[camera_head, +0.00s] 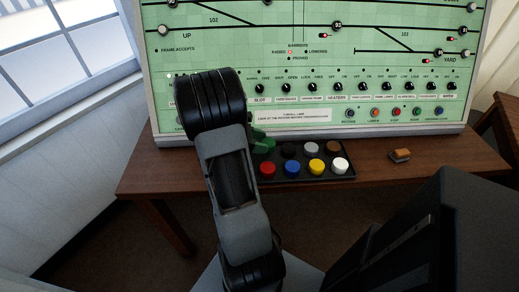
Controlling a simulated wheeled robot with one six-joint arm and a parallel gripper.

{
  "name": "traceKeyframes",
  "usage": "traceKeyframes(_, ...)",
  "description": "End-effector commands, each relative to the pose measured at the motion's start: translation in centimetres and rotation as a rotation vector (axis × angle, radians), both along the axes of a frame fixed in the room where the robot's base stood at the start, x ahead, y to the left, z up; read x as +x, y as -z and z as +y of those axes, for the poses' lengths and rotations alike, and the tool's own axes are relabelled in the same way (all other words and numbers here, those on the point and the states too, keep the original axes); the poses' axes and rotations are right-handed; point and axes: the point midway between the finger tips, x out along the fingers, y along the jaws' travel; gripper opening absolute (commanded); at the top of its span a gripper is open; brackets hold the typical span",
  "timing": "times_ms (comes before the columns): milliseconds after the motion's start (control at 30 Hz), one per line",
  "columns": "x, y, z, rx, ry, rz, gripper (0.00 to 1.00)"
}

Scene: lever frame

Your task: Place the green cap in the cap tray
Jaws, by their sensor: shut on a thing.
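The cap tray (350,177) is a dark tray on the wooden desk, just right of my arm. Its front row holds red (267,169), blue (292,169), yellow (317,167) and white (340,165) caps. Behind them sit black (289,152), grey (311,150) and brown (333,147) caps. A green shape, which looks like the green cap (264,144), shows at the tray's back left, partly hidden by my arm. I cannot tell whether it rests in the tray or is above it. My gripper is hidden behind my arm.
A green control panel (400,75) with knobs, labels and coloured buttons stands at the back of the desk (385,172). A small orange-brown block (400,155) lies right of the tray. The desk between the tray and the block is clear. A window (60,40) is at the left.

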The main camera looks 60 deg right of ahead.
Motion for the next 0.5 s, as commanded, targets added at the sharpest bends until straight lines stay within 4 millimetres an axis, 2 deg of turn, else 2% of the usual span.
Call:
traceKeyframes(167, 0.6, 0.9, -0.4, 0.000, -0.001, 0.000, 0.33)
traceKeyframes(367, 0.5, 3.5, -0.3, 0.002, -0.001, 0.002, 0.33)
traceKeyframes(500, 0.5, 3.7, -0.3, 0.000, -0.001, 0.000, 0.33)
